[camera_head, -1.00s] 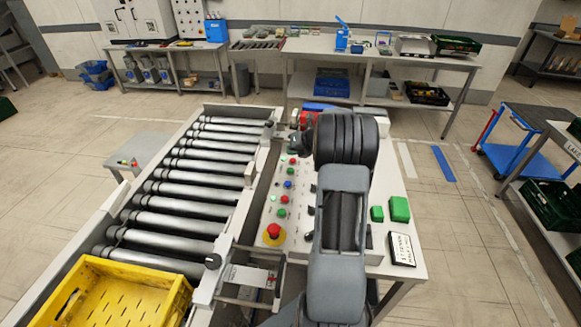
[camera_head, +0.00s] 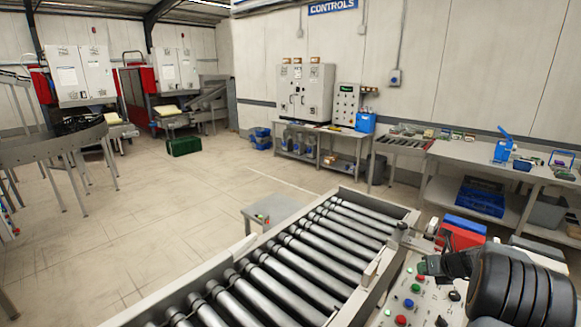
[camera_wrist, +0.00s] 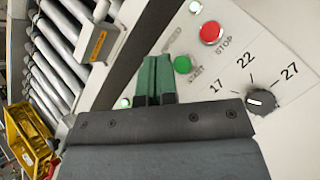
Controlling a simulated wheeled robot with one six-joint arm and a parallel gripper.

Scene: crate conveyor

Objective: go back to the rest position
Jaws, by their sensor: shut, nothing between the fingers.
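My gripper (camera_wrist: 155,80) shows in the wrist view with its two green fingers together and nothing between them. It hangs over the white control panel (camera_wrist: 215,75), close to the green START button (camera_wrist: 182,64) and the red STOP button (camera_wrist: 211,32). I cannot tell whether it touches the panel. In the head view my dark arm is at the lower right, above the panel (camera_head: 385,315), and the fingertips are hard to make out.
The roller conveyor (camera_head: 290,260) runs beside the panel. A yellow crate (camera_wrist: 28,138) shows at the left of the wrist view. A dial (camera_wrist: 262,101) sits on the panel. A small grey table (camera_head: 272,212) stands beyond the conveyor.

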